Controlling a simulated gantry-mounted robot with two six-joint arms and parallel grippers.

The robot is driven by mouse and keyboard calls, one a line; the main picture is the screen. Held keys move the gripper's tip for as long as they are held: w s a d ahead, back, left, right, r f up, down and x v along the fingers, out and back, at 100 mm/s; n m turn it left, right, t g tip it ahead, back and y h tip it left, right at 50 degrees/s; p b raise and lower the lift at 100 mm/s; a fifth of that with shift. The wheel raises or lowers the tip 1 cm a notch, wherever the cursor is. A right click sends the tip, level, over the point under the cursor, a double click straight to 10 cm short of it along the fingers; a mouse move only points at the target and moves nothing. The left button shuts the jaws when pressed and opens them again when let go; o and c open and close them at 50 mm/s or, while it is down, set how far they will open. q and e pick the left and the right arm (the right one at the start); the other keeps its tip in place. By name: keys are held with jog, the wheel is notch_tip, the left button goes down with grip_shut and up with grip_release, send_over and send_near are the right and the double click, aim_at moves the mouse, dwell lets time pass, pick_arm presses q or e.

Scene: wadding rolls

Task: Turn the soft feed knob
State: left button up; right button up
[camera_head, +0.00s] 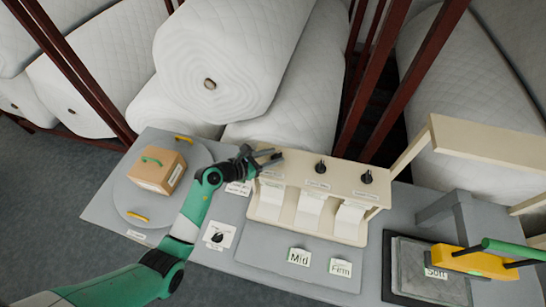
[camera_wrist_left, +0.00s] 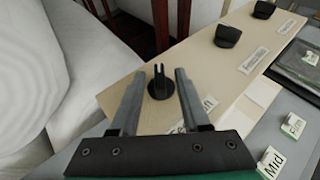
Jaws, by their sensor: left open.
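A cream feed box (camera_head: 343,177) carries three black knobs along its top. The left knob (camera_head: 276,155), the middle knob (camera_head: 320,167) and the right knob (camera_head: 367,177) each have a small label in front. My left gripper (camera_head: 266,158) is at the left knob, with open jaws. In the left wrist view, the left knob (camera_wrist_left: 160,83) stands upright between the two fingertips, with gaps on both sides. The jaws are not closed on it. My right gripper is not in view.
White strips hang from the box front. Mid card (camera_head: 299,257) and Firm card (camera_head: 340,267) stand on a grey tray; a Soft card (camera_head: 436,273) is at a dark pad on the right. A cardboard box (camera_head: 160,171) sits on a round plate. Large white rolls (camera_head: 225,60) lie behind.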

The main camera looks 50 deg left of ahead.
pick_arm(q)
jog(key=shift+w, duration=0.1)
grip_shut()
dwell(0.4)
jog(key=shift+a+f+m+h+b, duration=0.2)
jog(key=shift+m+h+b, duration=0.55)
jog(key=shift+b, duration=0.25)
jog(key=m+g+h+b, duration=0.1)
jog(key=b, duration=0.2)
jog(key=m+g+h+b, duration=0.1)
jog(key=m+h+b, duration=0.1)
jog(key=b, duration=0.1)
jog(key=m+h+b, duration=0.2)
jog(key=b, duration=0.2)
jog(key=shift+w+a+f+g+h, duration=0.25)
jog(key=shift+f+g, duration=0.15)
jog(key=m+g+h+b, duration=0.1)
jog(key=m+b, duration=0.1)
jog(key=b, duration=0.4)
jog(key=m+g+h+b, duration=0.1)
jog(key=g+h+b, duration=0.1)
jog(key=b, duration=0.4)
jog(key=shift+w+a+r+m+b, duration=0.1)
jog(key=shift+r+m+b, duration=0.25)
jog(key=shift+b, duration=0.05)
jog(key=shift+r+m+g+b, duration=0.2)
jog(key=shift+m+g+b, duration=0.15)
jog(key=shift+b, duration=0.3)
jog(key=shift+g, duration=0.25)
